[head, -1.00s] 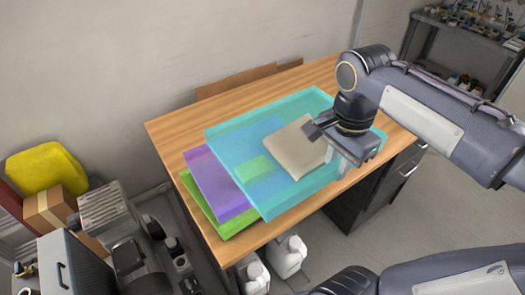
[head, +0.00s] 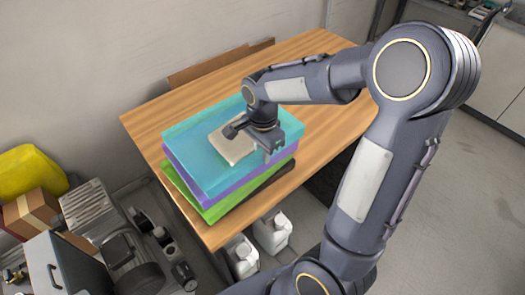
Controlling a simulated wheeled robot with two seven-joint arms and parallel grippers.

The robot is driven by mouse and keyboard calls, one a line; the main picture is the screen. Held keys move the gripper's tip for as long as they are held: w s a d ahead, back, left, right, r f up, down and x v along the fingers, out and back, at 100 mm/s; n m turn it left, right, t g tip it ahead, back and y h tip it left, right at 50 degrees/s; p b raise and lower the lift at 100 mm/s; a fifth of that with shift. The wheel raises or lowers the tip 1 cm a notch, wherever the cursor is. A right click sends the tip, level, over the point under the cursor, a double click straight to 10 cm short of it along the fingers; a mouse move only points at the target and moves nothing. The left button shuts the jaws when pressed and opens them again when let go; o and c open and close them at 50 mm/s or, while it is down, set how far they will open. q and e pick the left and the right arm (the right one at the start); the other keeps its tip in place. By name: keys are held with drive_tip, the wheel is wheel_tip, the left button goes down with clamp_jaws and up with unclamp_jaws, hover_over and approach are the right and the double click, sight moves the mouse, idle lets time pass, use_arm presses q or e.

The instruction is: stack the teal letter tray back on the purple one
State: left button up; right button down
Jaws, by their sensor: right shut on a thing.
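The translucent teal letter tray (head: 203,170) lies over the purple tray (head: 185,176) on the wooden table, nearly lined up with it. I cannot tell whether a small gap is left between them. A beige folder-like item (head: 229,148) lies in the teal tray. The purple tray sits on a green tray (head: 187,194), and only their near and left edges show. My right gripper (head: 270,154) is shut on the teal tray's right rim; its fingertips are partly hidden. My left gripper is not in view.
A dark flat item (head: 272,180) lies at the stack's near right side. White jugs (head: 271,233) stand on the floor below the front edge. Compressor equipment (head: 130,250) is at the lower left.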

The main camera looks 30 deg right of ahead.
drive_tip(key=shift+f, duration=0.2)
drive_tip(key=shift+f, duration=0.2)
drive_tip(key=c, duration=1.3)
unclamp_jaws()
drive_tip(key=shift+r, duration=0.1)
